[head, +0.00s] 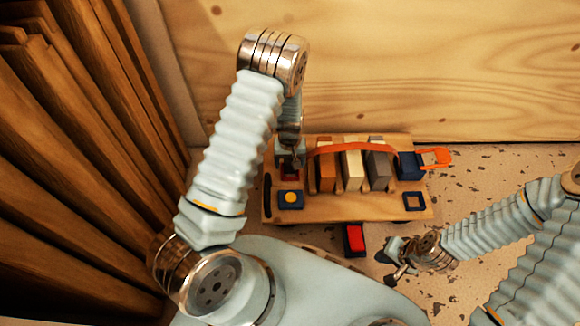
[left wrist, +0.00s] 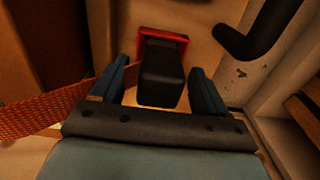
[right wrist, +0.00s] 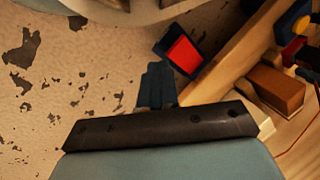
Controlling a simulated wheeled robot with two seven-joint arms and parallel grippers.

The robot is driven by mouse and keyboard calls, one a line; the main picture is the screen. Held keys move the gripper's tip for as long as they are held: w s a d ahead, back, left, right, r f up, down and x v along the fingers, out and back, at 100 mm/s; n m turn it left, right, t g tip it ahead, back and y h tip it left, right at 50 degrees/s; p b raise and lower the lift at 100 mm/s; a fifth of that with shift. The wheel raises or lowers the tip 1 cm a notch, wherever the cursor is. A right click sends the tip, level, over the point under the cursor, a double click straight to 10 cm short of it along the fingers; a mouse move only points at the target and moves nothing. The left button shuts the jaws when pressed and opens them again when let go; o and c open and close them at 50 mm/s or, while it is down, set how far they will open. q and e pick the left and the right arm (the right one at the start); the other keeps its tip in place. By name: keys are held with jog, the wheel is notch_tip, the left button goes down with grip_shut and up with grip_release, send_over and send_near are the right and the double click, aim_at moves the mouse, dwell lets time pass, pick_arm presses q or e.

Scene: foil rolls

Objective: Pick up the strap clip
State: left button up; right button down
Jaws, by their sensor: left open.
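A black block, which looks like the strap clip (left wrist: 160,75), stands on a red square between my left gripper's fingers in the left wrist view. My left gripper (left wrist: 157,88) is open, one finger on each side of it; I cannot tell whether they touch it. In the head view my left gripper (head: 289,158) is over the board's left end and mostly hides the clip. The orange strap (head: 340,148) arches over the blocks; it also shows in the left wrist view (left wrist: 45,115). My right gripper (right wrist: 157,87) looks shut and empty, low in front of the board.
The wooden board (head: 330,208) carries brown, cream and grey (head: 377,168) blocks, and a dark blue block (head: 410,166) with an orange loop (head: 436,157) at right. A red-topped block (head: 355,238) lies at its front edge. A wooden wall stands behind; speckled floor is free at right.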

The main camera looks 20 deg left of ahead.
pick_arm(q)
jog(key=c, duration=1.1)
jog(key=shift+r, duration=0.15)
